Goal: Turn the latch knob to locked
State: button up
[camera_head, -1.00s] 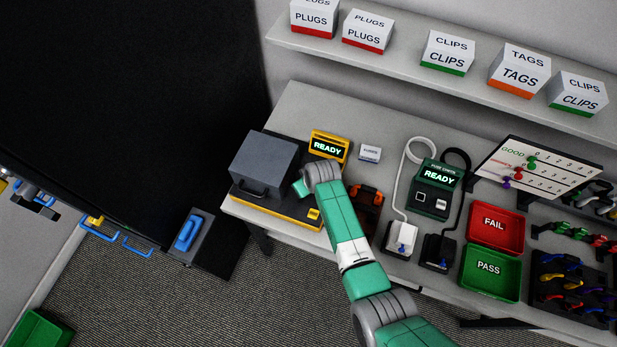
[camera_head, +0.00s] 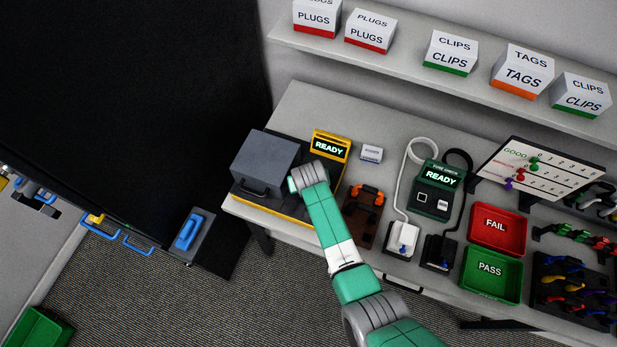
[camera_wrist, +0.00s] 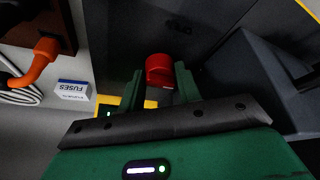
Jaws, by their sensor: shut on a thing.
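In the wrist view, the red latch knob (camera_wrist: 160,70) stands out from a dark grey face. The green fingers of my gripper (camera_wrist: 160,86) are on either side of it, shut on it. Any lock marking beside the knob is too dark to read. In the head view, the dark grey box with a front handle (camera_head: 266,163) sits on a yellow-edged base at the bench's left end. My arm reaches to the right side of this box and hides the knob and the fingers there.
A yellow READY display (camera_head: 330,146) stands behind my wrist. A white FUSES box (camera_head: 371,154) and a brown holder with orange parts (camera_head: 362,215) are to the right. A green fuse checker (camera_head: 438,188) and FAIL (camera_head: 496,229) and PASS (camera_head: 491,274) trays lie farther right.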

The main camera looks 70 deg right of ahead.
jog(key=shift+f, duration=0.1)
jog(key=o, duration=0.7)
jog(key=shift+a, duration=0.1)
jog(key=shift+c, duration=0.2)
jog(key=p+v, duration=0.1)
jog(key=v, duration=0.7)
jog(key=shift+w, duration=0.1)
